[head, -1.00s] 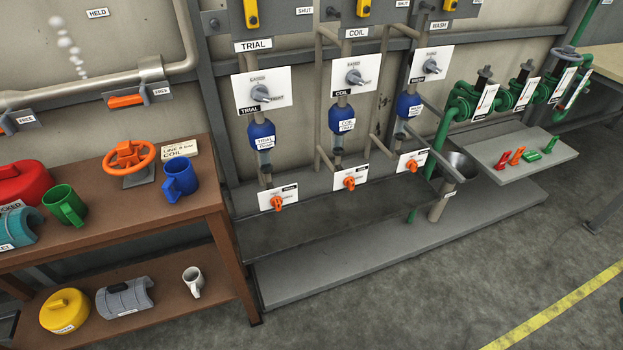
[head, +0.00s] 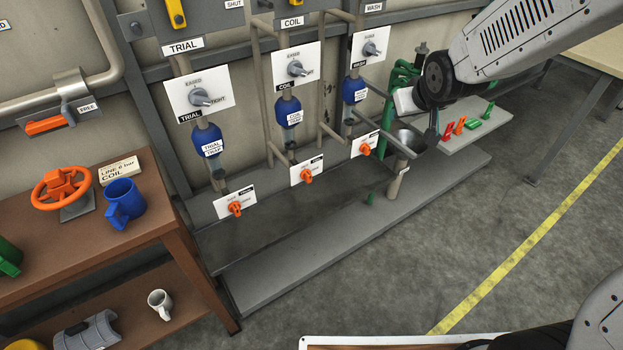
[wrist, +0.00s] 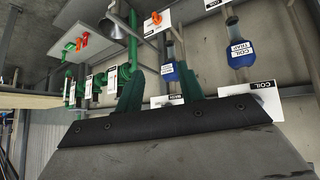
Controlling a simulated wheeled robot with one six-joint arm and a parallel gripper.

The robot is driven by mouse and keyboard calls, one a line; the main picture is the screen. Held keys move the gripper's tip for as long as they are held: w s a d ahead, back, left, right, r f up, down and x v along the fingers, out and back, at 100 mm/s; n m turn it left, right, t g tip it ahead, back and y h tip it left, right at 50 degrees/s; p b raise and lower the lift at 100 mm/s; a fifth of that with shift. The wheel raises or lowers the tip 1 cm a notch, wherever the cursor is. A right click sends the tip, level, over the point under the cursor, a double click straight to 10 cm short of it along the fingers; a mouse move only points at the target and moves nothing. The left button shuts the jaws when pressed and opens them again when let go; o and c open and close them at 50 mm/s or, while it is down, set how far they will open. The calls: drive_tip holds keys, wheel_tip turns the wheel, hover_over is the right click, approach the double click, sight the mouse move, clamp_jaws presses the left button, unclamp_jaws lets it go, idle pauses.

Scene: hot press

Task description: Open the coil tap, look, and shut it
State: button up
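The coil tap (head: 306,176), a small orange handle on a white card, is low on the middle pipe column. Above it are the blue coil trap (head: 289,112) and a grey coil knob (head: 297,69) whose pointer is toward "tight". The wrist view, turned over, shows the coil trap (wrist: 238,52) and the coil knob's card (wrist: 250,93). My gripper (wrist: 166,82) has two dark green fingers apart with nothing between them. In the head view my arm reaches in at the upper right, right of the coil column; the fingertips are unclear there.
Similar orange taps flank it: trial (head: 236,208) at left, wash (head: 365,149) at right. A grey funnel (head: 408,142) and a shelf (head: 470,128) with red, orange and green clips stand further right. A brown bench (head: 150,215) is at left. The floor in front is open.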

drive_tip(key=w+a+f+n+t+y, duration=0.1)
drive_tip(key=w+a+f+t, duration=0.1)
drive_tip(key=w+a+f, duration=0.35)
drive_tip(key=n+t+y, duration=0.2)
drive_tip(key=t+y, duration=0.1)
drive_tip(key=y, duration=0.3)
approach(310, 178)
drive_tip(key=w+d+r, duration=0.2)
drive_tip(key=w+r, duration=0.4)
drive_tip(key=w, duration=0.1)
drive_tip(key=s+a+f+t+y, duration=0.2)
drive_tip(key=s+f, duration=0.3)
drive_tip(key=f, duration=0.3)
drive_tip(key=shift+n, duration=0.4)
drive_tip(key=x, duration=0.7)
drive_tip(key=shift+w+a+f, duration=0.1)
drive_tip(key=shift+a+f, duration=0.05)
drive_tip(key=shift+a, duration=0.3)
drive_tip(key=shift+c, duration=0.4)
drive_tip(key=c, duration=0.5)
